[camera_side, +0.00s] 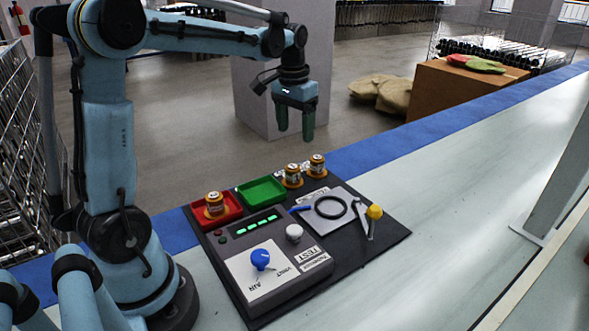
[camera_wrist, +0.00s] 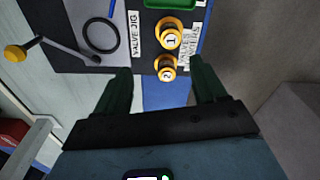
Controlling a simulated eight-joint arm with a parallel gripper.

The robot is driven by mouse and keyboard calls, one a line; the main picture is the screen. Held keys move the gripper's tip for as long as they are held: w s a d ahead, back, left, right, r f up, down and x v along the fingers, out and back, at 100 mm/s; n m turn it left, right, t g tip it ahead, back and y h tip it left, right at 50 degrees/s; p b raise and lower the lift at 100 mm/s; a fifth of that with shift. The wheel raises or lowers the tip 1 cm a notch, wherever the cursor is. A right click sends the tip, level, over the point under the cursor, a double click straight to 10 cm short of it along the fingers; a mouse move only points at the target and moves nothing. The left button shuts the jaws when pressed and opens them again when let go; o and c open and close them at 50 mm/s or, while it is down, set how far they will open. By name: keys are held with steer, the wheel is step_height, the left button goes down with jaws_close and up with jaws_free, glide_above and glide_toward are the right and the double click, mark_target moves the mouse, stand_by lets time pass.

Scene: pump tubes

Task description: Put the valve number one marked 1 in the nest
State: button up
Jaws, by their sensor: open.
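The valve marked 1 (camera_wrist: 171,36) is an orange-and-white cylinder seen from above in the wrist view. In the side view it is the valve (camera_side: 292,176) nearer the green tray. The valve marked 2 (camera_wrist: 165,68) stands beside it and also shows in the side view (camera_side: 317,165). The plate labelled VALVE JIG (camera_wrist: 138,33) carries a black ring (camera_wrist: 100,35), also seen in the side view (camera_side: 330,207); I cannot tell whether the ring is the nest. My gripper (camera_side: 294,135) is open and empty, fingers down, above and beyond the two valves.
A third valve (camera_side: 214,204) stands in the red tray (camera_side: 232,213). The green tray (camera_side: 261,191) looks empty. A test box with a blue knob (camera_side: 260,259) sits at the front. A yellow-knobbed lever (camera_side: 374,213) stands beside the ring. The bench on the right is clear.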

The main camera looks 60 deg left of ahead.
mark_target(292, 167)
steer(key=shift+g, duration=0.3)
steer(key=f, duration=0.4)
steer(key=a+f, duration=0.1)
steer(key=f, duration=0.3)
steer(key=a+f, duration=0.1)
steer(key=f, duration=0.4)
steer(key=shift+w, duration=0.25)
steer(key=shift+c, duration=0.2)
jaws_close()
